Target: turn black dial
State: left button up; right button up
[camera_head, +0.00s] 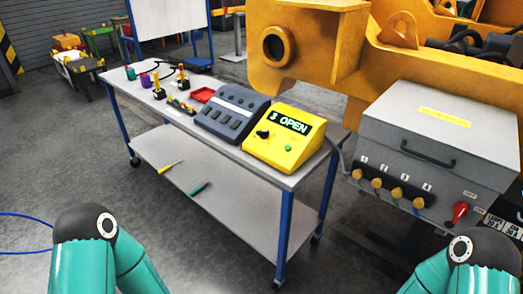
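A yellow control box (284,138) stands on the right end of a grey-topped workbench. A small black dial (263,134) is on the left of its sloped face, beside a green button (288,148). The display (289,122) above them reads "3 OPEN", though the first character is hard to make out. Teal parts of my two arms show at the bottom left and bottom right corners, well apart from the box. Neither gripper is in view.
A grey case (440,135) with yellow knobs and a red switch stands right. Yellow machinery (310,45) rises behind. Tools lie on the lower shelf (225,185).

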aim_at(264, 134)
jog(key=z, duration=0.1)
jog(key=k, duration=0.3)
jog(key=u, duration=0.5)
jog(key=i, duration=1.4)
jog(key=z, duration=0.4)
